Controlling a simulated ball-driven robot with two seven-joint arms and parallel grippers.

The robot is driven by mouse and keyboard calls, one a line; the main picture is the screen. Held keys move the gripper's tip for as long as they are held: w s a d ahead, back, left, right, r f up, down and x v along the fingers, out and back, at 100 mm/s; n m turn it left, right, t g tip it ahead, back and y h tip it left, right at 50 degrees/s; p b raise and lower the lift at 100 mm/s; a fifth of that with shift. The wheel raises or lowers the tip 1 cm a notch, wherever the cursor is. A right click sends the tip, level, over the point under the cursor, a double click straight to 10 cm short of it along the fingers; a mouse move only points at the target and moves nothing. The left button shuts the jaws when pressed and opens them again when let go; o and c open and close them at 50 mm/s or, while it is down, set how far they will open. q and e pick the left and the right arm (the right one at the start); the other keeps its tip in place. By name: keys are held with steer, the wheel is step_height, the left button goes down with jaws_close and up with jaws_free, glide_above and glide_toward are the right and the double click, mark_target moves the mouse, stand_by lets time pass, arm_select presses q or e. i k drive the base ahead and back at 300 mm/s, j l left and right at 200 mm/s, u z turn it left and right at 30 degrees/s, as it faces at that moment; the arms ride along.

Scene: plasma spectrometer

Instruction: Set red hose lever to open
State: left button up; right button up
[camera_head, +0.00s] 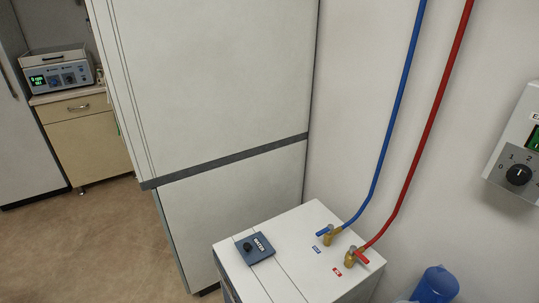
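The red hose (432,130) runs down the wall to a brass valve (350,259) on top of a white box-shaped unit (290,230). A small red lever (360,256) sits on that valve, with a red label (337,271) beside it. The lever is small, and I cannot tell its exact setting. The blue hose (398,110) goes to a second brass valve with a blue lever (323,233), just behind and left of the red one. Neither of my grippers is in view.
A blue-grey control panel (255,248) with a black knob is on the unit's left part. A tall white cabinet (220,90) stands behind it. A blue container (436,284) is at lower right. A dial box (517,165) hangs on the right wall. Floor (110,240) is clear at left.

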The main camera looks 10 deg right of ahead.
mark_target(353, 250)
steer(key=z, duration=1.2)
